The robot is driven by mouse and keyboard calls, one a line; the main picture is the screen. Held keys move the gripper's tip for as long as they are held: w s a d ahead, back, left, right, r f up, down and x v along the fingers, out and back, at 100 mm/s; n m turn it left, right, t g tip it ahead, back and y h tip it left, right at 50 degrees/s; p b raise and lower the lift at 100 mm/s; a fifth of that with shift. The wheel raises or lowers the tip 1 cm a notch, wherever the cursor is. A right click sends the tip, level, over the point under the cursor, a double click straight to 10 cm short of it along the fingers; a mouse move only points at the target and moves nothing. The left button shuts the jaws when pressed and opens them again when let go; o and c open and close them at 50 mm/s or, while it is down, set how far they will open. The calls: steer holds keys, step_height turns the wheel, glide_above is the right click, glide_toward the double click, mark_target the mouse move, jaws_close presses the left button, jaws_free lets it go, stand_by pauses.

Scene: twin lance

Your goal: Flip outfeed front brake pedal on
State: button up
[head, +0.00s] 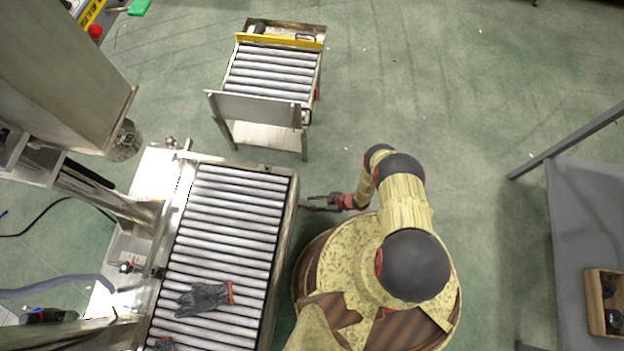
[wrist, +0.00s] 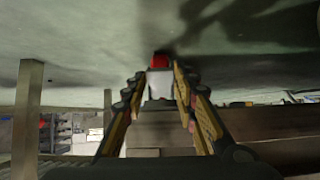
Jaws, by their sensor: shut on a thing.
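My gripper (head: 308,203) reaches left from my arm to the right side of the large roller table (head: 292,215) in the head view. In the wrist view my gripper (wrist: 160,84) has its two fingers on either side of a small pale block with a red end (wrist: 160,62), and it is shut on this block. The block looks like a pedal, but I cannot tell which one or its on/off position. In the head view the gripped part is too small to make out. A smaller roller table (head: 270,72) stands beyond, with a red part (head: 317,93) on its right side.
A grey glove (head: 203,298) with an orange cuff lies on the large table's rollers. A machine (head: 60,70) stands at the left. A grey table (head: 575,220) with a wooden box (head: 590,300) is at the right. The green floor between is clear.

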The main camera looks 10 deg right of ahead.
stand_by(0.3)
steer(key=o, duration=1.1)
steer(key=shift+c, duration=0.2)
steer(key=shift+o, duration=0.5)
steer(key=shift+d+r, duration=0.25)
steer(key=shift+d, duration=0.2)
steer(key=v, duration=1.1)
steer(key=shift+s, duration=0.15)
